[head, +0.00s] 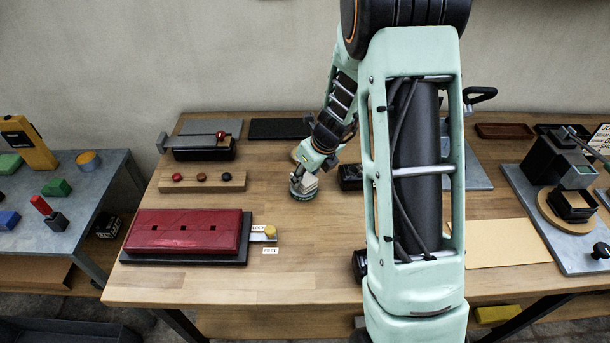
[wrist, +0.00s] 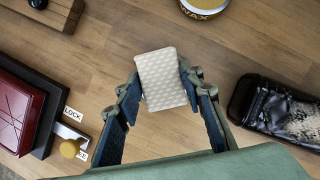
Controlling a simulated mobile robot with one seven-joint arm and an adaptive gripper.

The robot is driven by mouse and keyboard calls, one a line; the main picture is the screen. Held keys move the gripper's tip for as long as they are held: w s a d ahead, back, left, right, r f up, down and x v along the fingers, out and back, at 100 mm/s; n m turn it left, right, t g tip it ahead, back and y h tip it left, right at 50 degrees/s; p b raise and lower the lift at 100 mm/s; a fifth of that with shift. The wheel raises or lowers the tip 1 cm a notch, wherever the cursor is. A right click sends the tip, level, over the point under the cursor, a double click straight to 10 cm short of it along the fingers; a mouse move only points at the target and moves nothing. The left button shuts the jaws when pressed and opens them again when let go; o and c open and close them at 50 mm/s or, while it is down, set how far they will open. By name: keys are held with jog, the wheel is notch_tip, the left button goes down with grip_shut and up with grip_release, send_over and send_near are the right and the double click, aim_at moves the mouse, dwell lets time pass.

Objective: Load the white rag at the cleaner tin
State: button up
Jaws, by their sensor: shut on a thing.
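My gripper (wrist: 161,80) is shut on the white rag (wrist: 163,78), a pale block-like piece with a fine pattern, held between its two fingers. In the head view my gripper (head: 304,180) is low over the middle of the workbench.
A red pad on a dark base (head: 185,232) with a brass-knobbed lock (head: 268,233) lies left. A wooden strip with round knobs (head: 202,181) lies behind it. A black leather-like item (wrist: 280,107) is right of my gripper. The bench front is mostly bare.

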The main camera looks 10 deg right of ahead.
jog(key=shift+s+f+b, duration=0.1)
jog(key=shift+f+b, duration=0.25)
jog(key=shift+f, duration=0.2)
dwell(1.4)
notch_tip(320, 180, up, 7)
jog(key=p, duration=0.7)
jog(key=shift+r, duration=0.1)
dwell(0.7)
